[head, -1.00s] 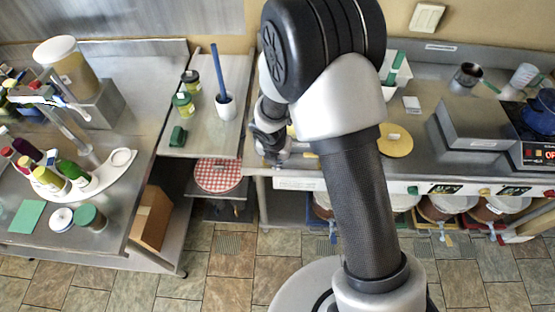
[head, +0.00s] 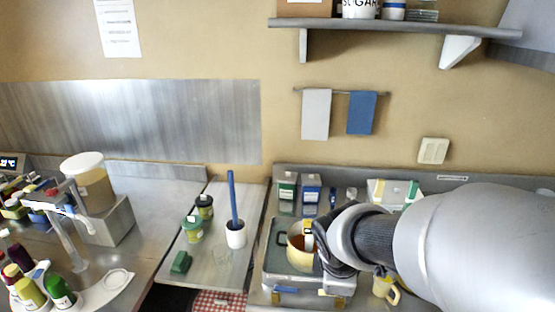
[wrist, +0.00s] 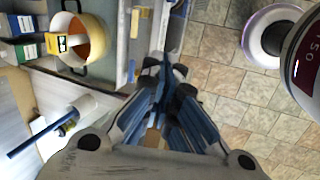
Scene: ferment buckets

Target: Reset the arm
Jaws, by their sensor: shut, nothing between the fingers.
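My gripper (wrist: 166,78) shows in the wrist view with its fingers together and nothing between them. It is above the counter's front edge, with tiled floor to its right. In the head view my arm comes in from the right and its end is over the counter, close to the cream pot (head: 298,253); the fingertips are hard to make out there. The same pot (wrist: 97,45) is at the upper left of the wrist view, apart from my fingers.
Cartons (head: 286,187) stand behind the pot. A yellow mug (head: 381,287) is below my arm. On the side table are a white holder (head: 236,236) with a blue-handled tool, green-labelled jars (head: 193,230) and a green sponge (head: 181,262). Bottles (head: 59,291) stand at left. A shelf (head: 400,27) hangs above.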

